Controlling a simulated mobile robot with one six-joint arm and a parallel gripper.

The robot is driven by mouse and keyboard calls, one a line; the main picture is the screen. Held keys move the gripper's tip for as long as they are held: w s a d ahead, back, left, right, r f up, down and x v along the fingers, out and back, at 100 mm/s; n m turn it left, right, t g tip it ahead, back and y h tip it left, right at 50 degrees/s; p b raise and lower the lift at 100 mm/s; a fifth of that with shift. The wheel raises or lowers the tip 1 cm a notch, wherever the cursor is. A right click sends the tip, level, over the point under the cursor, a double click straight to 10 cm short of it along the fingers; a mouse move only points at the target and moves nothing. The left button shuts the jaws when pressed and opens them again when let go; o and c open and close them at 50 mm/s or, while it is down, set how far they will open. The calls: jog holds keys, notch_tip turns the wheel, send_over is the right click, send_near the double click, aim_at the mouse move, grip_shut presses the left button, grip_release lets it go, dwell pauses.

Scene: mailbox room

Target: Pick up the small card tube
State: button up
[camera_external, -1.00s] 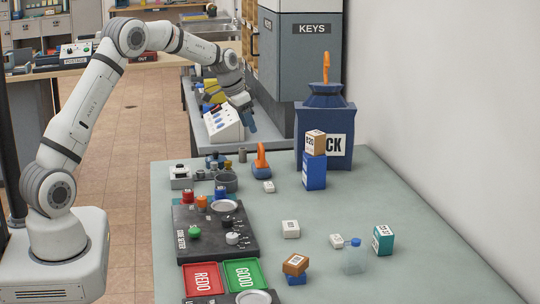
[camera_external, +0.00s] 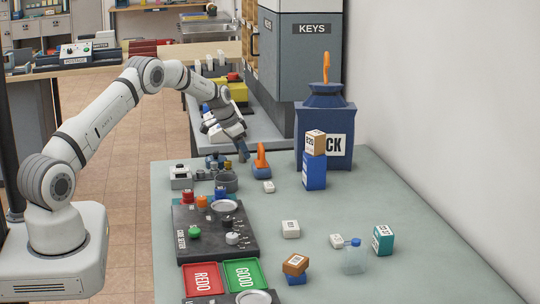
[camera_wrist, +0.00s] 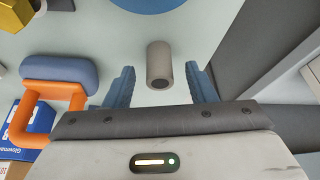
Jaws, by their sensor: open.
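The small card tube (camera_wrist: 159,62) is a short grey-brown cylinder with a dark round opening at one end. In the wrist view it shows just ahead of and between my fingers, with a gap on either side. My gripper (camera_wrist: 159,72) is open and empty, its two blue fingers spread. In the outside view my gripper (camera_external: 242,152) is above the far left part of the green-grey table, and I cannot make out the tube there.
An orange-handled tool (camera_external: 261,158) with a blue part (camera_wrist: 60,72) stands close beside my gripper. A dark blue container (camera_external: 325,120) stands behind on the right, with stacked boxes (camera_external: 314,170) before it. A control panel (camera_external: 208,245) lies nearer. The table's right part has clear patches.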

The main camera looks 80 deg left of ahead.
jog(key=shift+w+f, duration=0.2)
jog(key=shift+f, duration=0.15)
jog(key=c, duration=1.1)
